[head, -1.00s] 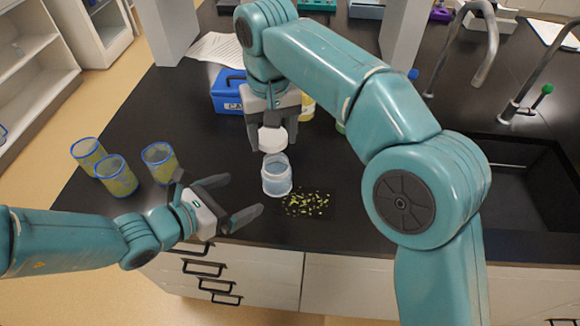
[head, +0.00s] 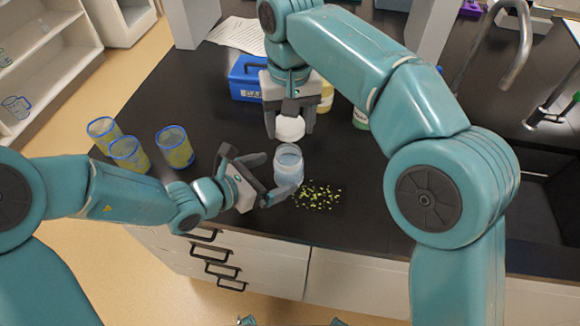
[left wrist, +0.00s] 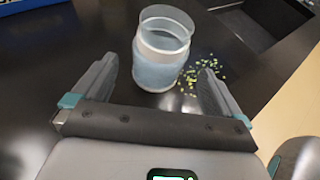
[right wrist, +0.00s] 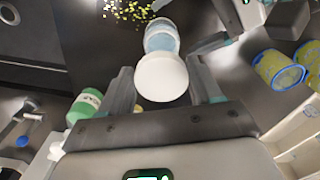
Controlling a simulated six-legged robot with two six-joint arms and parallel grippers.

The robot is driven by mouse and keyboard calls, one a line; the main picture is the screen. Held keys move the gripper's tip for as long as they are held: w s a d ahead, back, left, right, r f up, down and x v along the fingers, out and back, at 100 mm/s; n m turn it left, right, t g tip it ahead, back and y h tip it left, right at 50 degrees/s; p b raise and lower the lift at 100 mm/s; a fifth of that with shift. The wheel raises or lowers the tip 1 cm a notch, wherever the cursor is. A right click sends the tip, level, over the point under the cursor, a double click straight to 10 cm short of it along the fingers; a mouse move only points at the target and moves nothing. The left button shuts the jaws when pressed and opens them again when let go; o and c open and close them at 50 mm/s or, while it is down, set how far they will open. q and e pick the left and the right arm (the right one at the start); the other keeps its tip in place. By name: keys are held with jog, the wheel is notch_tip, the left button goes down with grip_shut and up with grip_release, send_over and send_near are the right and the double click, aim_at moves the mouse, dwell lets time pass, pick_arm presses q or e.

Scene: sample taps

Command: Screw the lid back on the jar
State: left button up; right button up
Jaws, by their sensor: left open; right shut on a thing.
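The jar (head: 288,166) is a clear, pale blue cylinder standing open on the black bench. In the left wrist view the jar (left wrist: 162,50) stands just beyond and between my left fingers. My left gripper (head: 268,175) is open beside the jar, low over the bench. The white lid (head: 290,129) is held by my right gripper (head: 290,122), which points down. The lid is above the jar's mouth and slightly behind it, apart from it. In the right wrist view the lid (right wrist: 160,78) sits between the fingertips and covers part of the jar (right wrist: 162,36).
Green-yellow bits (head: 318,195) lie right of the jar. Several blue-rimmed cups (head: 174,148) stand at the left. A blue box (head: 247,80) and bottles (head: 361,118) are behind. The sink (head: 545,200) is at the right. The bench's front edge is close to my left gripper.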

pick_arm(q)
jog(key=x, duration=0.4)
jog(key=shift+w, duration=0.1)
pick_arm(e)
jog(key=shift+a, duration=0.25)
pick_arm(q)
jog(key=shift+w+d+f, duration=0.25)
jog(key=shift+w+d, duration=0.1)
jog(key=shift+d, duration=0.25)
pick_arm(e)
jog(key=shift+d, duration=0.2)
pick_arm(q)
jog(key=shift+w+f, duration=0.1)
jog(key=shift+w, duration=0.1)
pick_arm(e)
jog(key=shift+w, duration=0.1)
jog(key=shift+a, duration=0.15)
pick_arm(q)
jog(key=shift+s, duration=0.1)
jog(key=c, duration=1.5)
jog(key=shift+o, duration=0.2)
pick_arm(e)
send_over(289, 156)
jog(key=shift+f, duration=2.55)
